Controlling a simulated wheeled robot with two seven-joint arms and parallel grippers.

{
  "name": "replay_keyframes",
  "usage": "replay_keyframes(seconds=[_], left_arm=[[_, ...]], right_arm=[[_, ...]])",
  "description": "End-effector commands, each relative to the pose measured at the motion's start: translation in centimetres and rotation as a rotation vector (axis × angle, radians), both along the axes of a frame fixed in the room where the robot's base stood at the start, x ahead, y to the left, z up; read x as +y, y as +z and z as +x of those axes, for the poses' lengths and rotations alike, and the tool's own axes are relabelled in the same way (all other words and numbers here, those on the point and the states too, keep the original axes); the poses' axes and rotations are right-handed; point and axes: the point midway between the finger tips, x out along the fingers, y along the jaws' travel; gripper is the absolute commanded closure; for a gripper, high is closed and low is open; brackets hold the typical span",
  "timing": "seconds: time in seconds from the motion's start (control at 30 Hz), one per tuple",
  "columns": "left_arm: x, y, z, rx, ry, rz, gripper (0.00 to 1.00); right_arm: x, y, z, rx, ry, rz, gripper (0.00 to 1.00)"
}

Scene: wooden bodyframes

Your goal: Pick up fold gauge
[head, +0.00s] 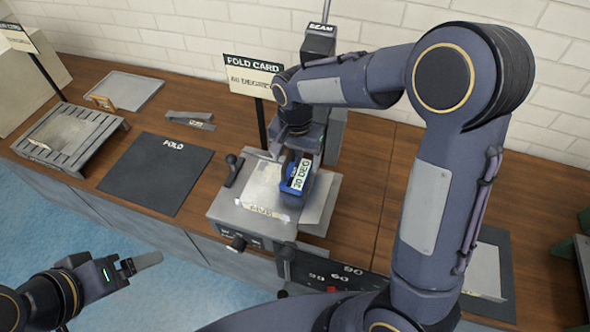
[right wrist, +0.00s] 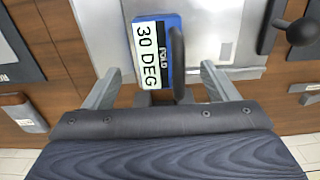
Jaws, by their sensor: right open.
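The fold gauge looks to be the blue block (head: 297,178) with a white "30 DEG" label, on the grey bending machine (head: 225,208). In the right wrist view the blue block (right wrist: 188,55) stands ahead of the palm, with a dark upright handle in front of it. My right gripper (right wrist: 160,70) is open, one finger on each side of the block, with visible gaps. In the head view my right gripper (head: 296,150) is over the block and partly hides it. My left gripper (head: 140,264) is far off at lower left; its finger opening is unclear.
A dark "FOLD" mat (head: 158,172), a slatted rack (head: 75,140) and a small metal piece (head: 190,120) lie left on the wooden bench. A "FOLD CARD" sign (head: 252,75) stands behind the machine. A dial panel (head: 330,275) is at the front.

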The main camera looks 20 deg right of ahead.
Motion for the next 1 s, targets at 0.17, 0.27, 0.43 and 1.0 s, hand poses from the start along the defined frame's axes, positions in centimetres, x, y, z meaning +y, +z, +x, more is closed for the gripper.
replay_keyframes(seconds=[0.17,0.27,0.43,1.0], left_arm=[[0.0,0.9,0.0,0.000,0.000,0.000,0.15],[0.0,1.4,0.0,0.000,0.000,0.000,0.15],[0.0,1.5,0.0,0.000,0.000,0.000,0.15],[0.0,1.5,0.0,0.000,0.000,0.000,0.15]], right_arm=[[-0.1,-2.2,-0.1,0.007,0.000,-0.001,0.20],[-0.2,-3.8,0.0,0.006,0.000,-0.001,0.20],[-0.1,-5.4,0.0,0.002,0.002,0.000,0.20],[-0.1,-5.6,0.1,0.000,0.001,0.001,0.65]])
